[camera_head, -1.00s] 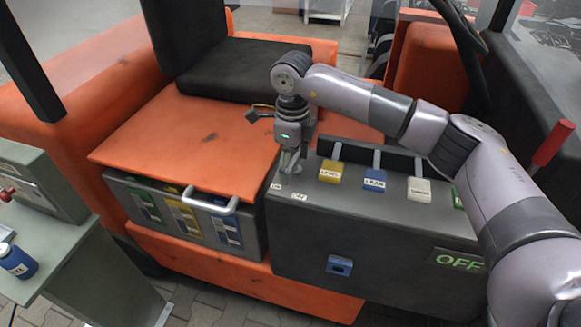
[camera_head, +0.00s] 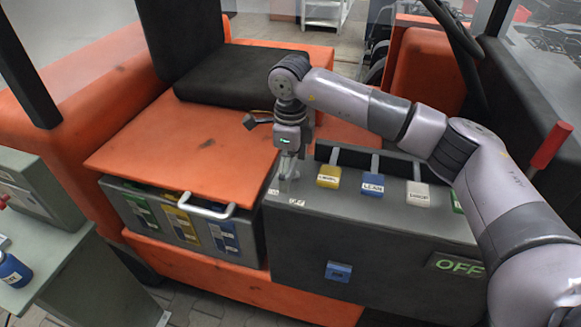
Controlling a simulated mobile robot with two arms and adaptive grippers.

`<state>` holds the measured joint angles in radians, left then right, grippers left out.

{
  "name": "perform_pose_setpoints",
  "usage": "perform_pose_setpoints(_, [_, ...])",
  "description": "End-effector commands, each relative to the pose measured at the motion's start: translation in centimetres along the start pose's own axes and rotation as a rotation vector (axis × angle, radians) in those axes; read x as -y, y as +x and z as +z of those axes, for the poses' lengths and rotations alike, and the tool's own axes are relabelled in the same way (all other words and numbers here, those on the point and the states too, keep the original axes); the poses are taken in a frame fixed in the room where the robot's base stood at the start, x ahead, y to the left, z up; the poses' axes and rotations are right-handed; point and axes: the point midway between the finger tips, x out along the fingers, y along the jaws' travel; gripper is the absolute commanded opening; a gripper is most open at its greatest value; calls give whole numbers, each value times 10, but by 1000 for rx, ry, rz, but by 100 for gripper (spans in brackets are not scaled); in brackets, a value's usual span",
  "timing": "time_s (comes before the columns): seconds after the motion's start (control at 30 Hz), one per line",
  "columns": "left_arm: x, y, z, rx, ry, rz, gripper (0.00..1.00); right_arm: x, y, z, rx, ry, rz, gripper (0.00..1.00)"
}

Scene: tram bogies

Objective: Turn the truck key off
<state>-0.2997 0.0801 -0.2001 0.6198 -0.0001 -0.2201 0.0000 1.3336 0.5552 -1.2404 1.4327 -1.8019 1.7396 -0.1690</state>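My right gripper (camera_head: 287,172) points down at the left end of the truck's dark control box (camera_head: 370,225). Its fingertips are at the box top, beside the small white labels (camera_head: 296,202) there. The key is not clearly visible; the fingers cover that spot, so I cannot tell whether they grip it. A display on the box front reads OFF (camera_head: 458,265) in green. My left gripper is not in view.
Yellow (camera_head: 328,176), blue (camera_head: 372,186) and white (camera_head: 419,194) labelled levers stand right of my gripper. A black seat (camera_head: 240,73) is behind. A red-handled lever (camera_head: 549,146) is at right. A grey table (camera_head: 45,255) with a blue bottle (camera_head: 14,270) is at left.

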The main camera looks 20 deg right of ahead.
Motion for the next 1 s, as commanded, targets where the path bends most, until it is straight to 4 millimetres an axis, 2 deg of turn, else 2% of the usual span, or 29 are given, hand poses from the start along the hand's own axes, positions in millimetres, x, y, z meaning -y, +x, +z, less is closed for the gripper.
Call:
perform_pose_setpoints(0.33, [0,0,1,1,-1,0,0,0,0,0,-1,1,1,91])
perform_pose_setpoints(0.47, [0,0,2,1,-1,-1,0,0,-8,1,1,1,-1,91])
perform_pose_setpoints(0.57, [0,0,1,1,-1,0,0,0,-24,1,2,1,-2,91])
perform_pose_setpoints(0.8, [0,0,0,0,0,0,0,1,-76,1,3,3,-3,91])
perform_pose_setpoints(1.0, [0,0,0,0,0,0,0,1,-107,1,1,2,-1,91])
